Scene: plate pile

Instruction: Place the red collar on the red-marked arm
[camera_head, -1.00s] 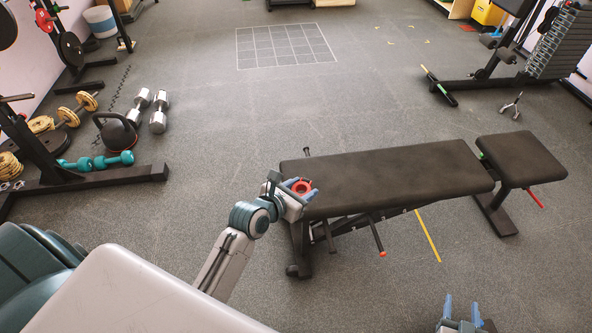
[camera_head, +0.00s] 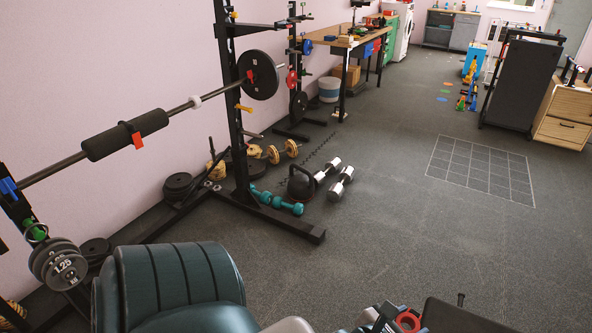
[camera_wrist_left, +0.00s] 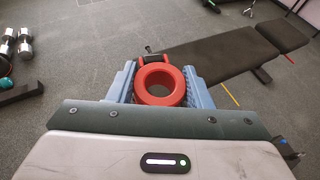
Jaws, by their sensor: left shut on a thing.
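The red collar (camera_wrist_left: 160,84) is a thick ring held between the blue fingers of my left gripper (camera_wrist_left: 160,88) in the left wrist view. Its hole faces the camera. It also shows at the bottom edge of the head view (camera_head: 408,320), beside the black bench. My left gripper (camera_head: 396,320) is shut on it, partly cut off by the frame. A red mark (camera_head: 292,80) shows on the black stand behind the rack; I cannot tell whether this is the red-marked arm. A small blue and dark part at the right edge of the wrist view may be my right gripper.
A black rack (camera_head: 236,110) holds a barbell (camera_head: 190,104) on the left. Teal dumbbells (camera_head: 277,201), a kettlebell (camera_head: 302,182) and chrome dumbbells (camera_head: 340,185) lie on the floor by it. The bench (camera_wrist_left: 215,55) lies just beyond my left gripper. Floor is clear at centre right.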

